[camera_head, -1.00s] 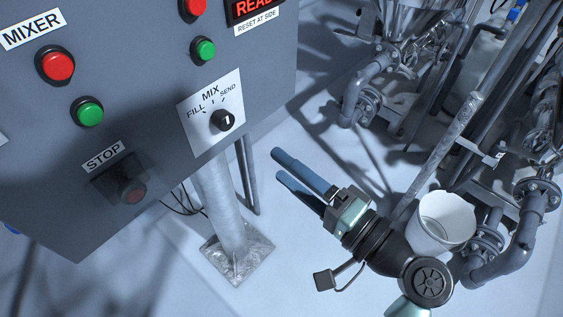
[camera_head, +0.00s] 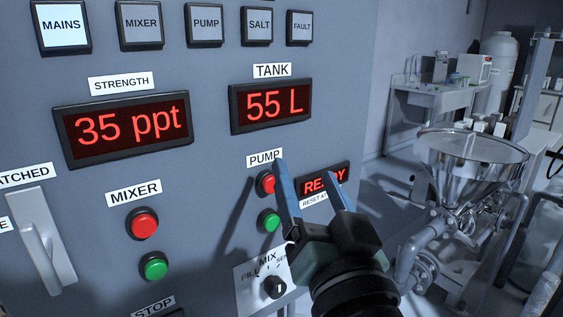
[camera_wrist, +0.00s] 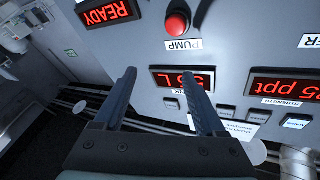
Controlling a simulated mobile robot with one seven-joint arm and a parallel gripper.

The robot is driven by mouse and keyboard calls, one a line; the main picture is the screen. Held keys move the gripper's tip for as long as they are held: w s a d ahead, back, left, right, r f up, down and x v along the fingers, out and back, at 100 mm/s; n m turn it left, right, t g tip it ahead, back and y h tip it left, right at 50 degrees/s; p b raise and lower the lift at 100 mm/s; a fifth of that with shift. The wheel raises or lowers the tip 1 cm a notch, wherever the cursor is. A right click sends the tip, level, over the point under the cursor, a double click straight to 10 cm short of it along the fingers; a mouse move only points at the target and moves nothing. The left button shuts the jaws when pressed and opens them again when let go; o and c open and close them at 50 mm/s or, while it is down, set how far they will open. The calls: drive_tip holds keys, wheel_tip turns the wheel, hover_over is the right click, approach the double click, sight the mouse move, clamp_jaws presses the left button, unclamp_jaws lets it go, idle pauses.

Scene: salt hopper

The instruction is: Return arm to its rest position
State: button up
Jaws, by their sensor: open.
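My gripper (camera_head: 312,190) is in front of the right part of the grey control panel (camera_head: 215,185) in the head view. Its two blue fingers point up and stand apart with nothing between them. In the picture they lie next to the red pump button (camera_head: 266,184) and partly cover the red READY display (camera_head: 338,176). In the wrist view the gripper (camera_wrist: 160,82) shows its fingers apart and empty, with the panel upside down behind them. I cannot tell whether a finger touches the panel.
The panel carries a 35 ppt display (camera_head: 128,130), a 55 L display (camera_head: 271,107), a green pump button (camera_head: 269,220) and a mix selector knob (camera_head: 274,287). A steel hopper (camera_head: 470,165) stands at the right, with a bench (camera_head: 440,97) behind it.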

drive_tip(key=s+a+r+n+t+h, duration=0.1)
drive_tip(key=s+a+r+t+h, duration=0.15)
drive_tip(key=s+r, duration=0.45)
drive_tip(key=s+a+r+n+t+h, duration=0.15)
drive_tip(key=s+r+t, duration=0.25)
drive_tip(key=r, duration=0.7)
wheel_tip(320, 180, up, 16)
drive_tip(key=p, duration=1.6)
drive_tip(key=shift+d+r, duration=0.25)
drive_tip(key=shift+d, duration=0.1)
drive_tip(key=shift+t, duration=0.25)
